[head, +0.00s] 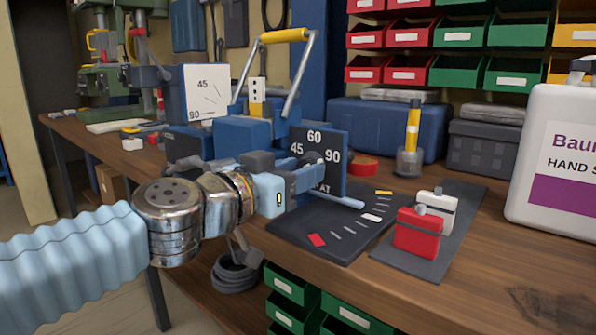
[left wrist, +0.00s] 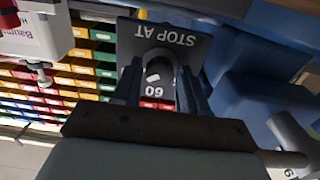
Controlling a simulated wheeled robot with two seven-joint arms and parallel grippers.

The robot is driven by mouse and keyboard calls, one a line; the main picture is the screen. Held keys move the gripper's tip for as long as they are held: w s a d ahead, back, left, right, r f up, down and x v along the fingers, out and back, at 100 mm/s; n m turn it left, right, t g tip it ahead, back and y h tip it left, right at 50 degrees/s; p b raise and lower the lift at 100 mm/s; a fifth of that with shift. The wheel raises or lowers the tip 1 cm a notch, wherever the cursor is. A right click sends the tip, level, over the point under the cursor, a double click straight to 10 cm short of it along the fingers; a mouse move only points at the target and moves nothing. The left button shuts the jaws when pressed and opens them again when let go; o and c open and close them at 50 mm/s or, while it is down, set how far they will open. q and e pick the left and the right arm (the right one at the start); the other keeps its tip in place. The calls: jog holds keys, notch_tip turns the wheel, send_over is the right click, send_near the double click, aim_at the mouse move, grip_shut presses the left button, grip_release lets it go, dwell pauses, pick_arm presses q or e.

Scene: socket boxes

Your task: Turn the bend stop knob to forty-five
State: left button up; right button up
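The stop panel (head: 330,140) is a dark upright plate marked 45, 60 and 90, with partly covered lettering below. It also shows upside down in the left wrist view (left wrist: 175,38), reading STOP AT. My left gripper (head: 318,172) is in front of the panel's lower middle. In the left wrist view its two fingers (left wrist: 160,88) stand apart, one on each side of a grey rounded knob (left wrist: 158,54). I cannot tell whether they press on it. The knob's pointing direction is hidden. My right gripper is not in view.
The blue bender has a tall lever with a yellow grip (head: 284,36). A dark marked plate (head: 345,225) lies below the panel. A red box (head: 416,232) and a white box (head: 437,210) stand on a grey mat. A large white jug (head: 555,150) is at right.

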pick_arm(q)
jog(key=c, duration=0.7)
jog(key=shift+n, duration=1.4)
jog(key=o, duration=1.1)
jog(key=shift+c, duration=0.2)
jog(key=v, duration=1.4)
